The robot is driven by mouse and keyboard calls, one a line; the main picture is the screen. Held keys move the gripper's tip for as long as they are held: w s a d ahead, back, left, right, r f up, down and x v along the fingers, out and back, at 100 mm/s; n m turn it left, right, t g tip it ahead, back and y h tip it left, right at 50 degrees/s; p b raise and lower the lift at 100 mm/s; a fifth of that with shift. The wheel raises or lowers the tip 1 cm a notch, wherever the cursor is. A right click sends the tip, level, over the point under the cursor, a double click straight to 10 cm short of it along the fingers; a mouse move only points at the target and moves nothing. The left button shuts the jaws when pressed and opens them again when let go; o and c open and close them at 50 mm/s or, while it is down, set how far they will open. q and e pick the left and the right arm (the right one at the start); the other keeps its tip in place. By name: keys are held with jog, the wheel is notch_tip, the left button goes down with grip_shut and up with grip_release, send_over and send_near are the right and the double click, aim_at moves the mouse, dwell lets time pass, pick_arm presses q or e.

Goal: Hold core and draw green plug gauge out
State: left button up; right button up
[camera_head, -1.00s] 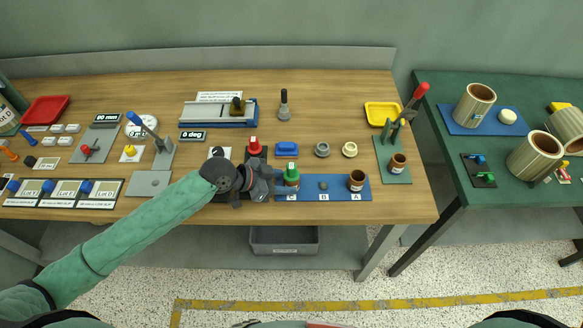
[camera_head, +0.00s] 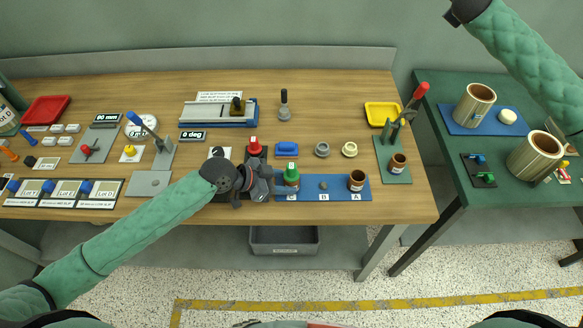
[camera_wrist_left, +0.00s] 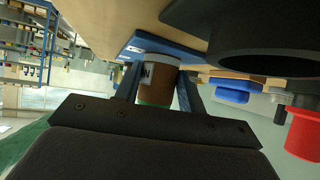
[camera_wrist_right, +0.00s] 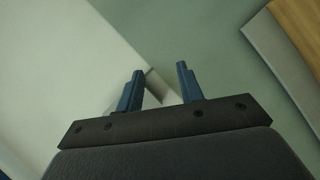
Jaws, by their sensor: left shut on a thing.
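A brown core (camera_head: 291,186) stands at slot C of the blue strip (camera_head: 335,192), with the green plug gauge (camera_head: 291,170) in its top. My left gripper (camera_head: 274,183) is shut on this core from the left side. In the left wrist view the core (camera_wrist_left: 158,75) sits between the two fingers, upside down in the picture, with a green edge showing. My right gripper (camera_wrist_right: 160,85) is open and empty, up in the air away from the core. In the head view only its dark wrist (camera_head: 462,10) shows, at the top right.
A red plug (camera_head: 254,146) stands in a dark holder just left of the core. Another brown core (camera_head: 357,181) stands at slot A. A blue block (camera_head: 287,148) and two rings lie behind the strip. A clamp with a red handle (camera_head: 419,92) stands at right.

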jog(key=s+a+f+n+y, duration=0.1)
jog(key=s+a+f, duration=0.15)
jog(key=a, duration=0.25)
jog(key=s+a+f+g+y, duration=0.1)
jog(key=a+f, duration=0.2)
jog(key=a, duration=0.2)
jog(key=s+a+f+n+y, duration=0.1)
jog(key=a+f, duration=0.2)
jog(key=a, duration=0.2)
jog(key=n+g+y, duration=0.8)
jog(key=g+y, duration=0.1)
jog(key=g, duration=0.3)
send_near(295, 165)
jog(key=shift+x, duration=5)
jog(key=shift+s, duration=0.1)
grip_shut()
